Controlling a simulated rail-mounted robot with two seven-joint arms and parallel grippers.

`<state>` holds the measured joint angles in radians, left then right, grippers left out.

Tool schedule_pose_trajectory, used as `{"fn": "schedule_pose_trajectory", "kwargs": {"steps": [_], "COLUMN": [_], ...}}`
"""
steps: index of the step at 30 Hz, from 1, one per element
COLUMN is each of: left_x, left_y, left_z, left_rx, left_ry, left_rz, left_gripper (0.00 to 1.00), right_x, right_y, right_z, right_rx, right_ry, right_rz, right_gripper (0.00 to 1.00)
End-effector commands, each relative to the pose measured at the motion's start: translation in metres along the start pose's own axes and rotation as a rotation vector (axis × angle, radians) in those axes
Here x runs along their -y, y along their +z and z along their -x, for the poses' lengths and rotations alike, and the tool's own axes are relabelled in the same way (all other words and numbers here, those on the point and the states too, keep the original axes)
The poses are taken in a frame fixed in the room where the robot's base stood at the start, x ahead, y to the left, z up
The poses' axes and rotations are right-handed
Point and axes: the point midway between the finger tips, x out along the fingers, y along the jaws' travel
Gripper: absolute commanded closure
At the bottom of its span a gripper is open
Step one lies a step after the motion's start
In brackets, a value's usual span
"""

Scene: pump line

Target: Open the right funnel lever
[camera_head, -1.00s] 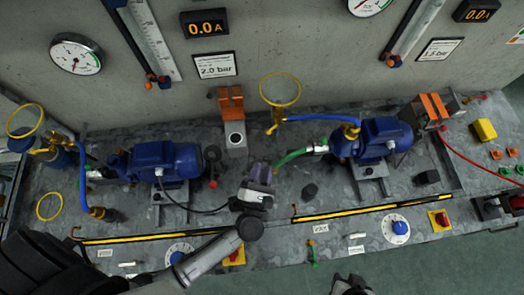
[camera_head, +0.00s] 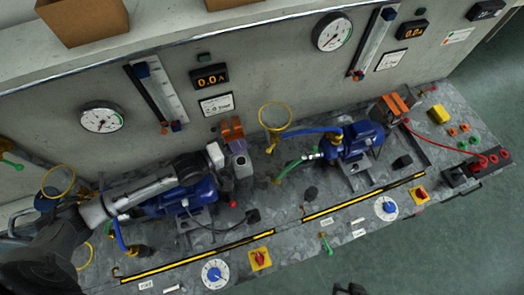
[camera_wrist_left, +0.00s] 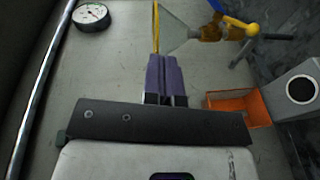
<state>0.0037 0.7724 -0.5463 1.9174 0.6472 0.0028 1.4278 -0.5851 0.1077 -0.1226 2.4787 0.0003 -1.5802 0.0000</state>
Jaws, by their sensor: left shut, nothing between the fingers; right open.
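The right funnel has a yellow rim (camera_head: 275,115) and stands at the back middle of the bench in the head view, with a brass valve (camera_head: 273,138) under it. In the left wrist view, its clear cone (camera_wrist_left: 178,28), the brass valve (camera_wrist_left: 210,33) and a yellow lever (camera_wrist_left: 240,25) show at the upper right. My left gripper (camera_head: 238,146) is shut and empty, left of the funnel and apart from the lever. Its purple fingers (camera_wrist_left: 162,62) show in the wrist view. My right gripper (camera_head: 350,289) shows only as a dark piece at the bottom edge; it is open.
An orange bracket (camera_head: 231,129) and a grey block with a round hole (camera_head: 242,165) are close to my left gripper. A blue hose (camera_head: 308,132) runs from the valve to the right pump (camera_head: 362,138). The wall with gauges is behind.

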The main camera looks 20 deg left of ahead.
Motion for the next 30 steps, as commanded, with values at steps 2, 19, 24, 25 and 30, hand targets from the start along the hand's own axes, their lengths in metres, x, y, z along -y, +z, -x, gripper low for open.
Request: {"fn": "schedule_pose_trajectory", "kwargs": {"steps": [2,19,24,25,30], "left_x": [0.016,0.075,0.087,0.091,0.104], "left_y": [0.004,0.005,0.005,0.005,0.006], "left_z": [0.001,-0.005,-0.034,-0.039,-0.068], "left_rx": [0.017,0.006,0.006,0.006,0.006], "left_ry": [-0.114,-0.441,-0.439,-0.44,-0.44], "left_rz": [-0.016,0.04,0.038,0.039,0.04], "left_gripper": [1.0,1.0,1.0,1.0,1.0], "right_x": [0.0,-0.007,-0.006,-0.006,-0.004], "right_y": [0.0,-0.003,-0.002,-0.002,-0.001], "right_z": [0.0,0.0,-0.001,-0.001,-0.003], "right_rx": [-0.001,-0.007,-0.007,-0.007,-0.005], "right_ry": [0.001,0.018,0.015,0.015,0.011], "right_rz": [-0.001,0.015,0.012,0.012,0.008], "right_gripper": [0.57,0.57,0.57,0.57,0.57]}}
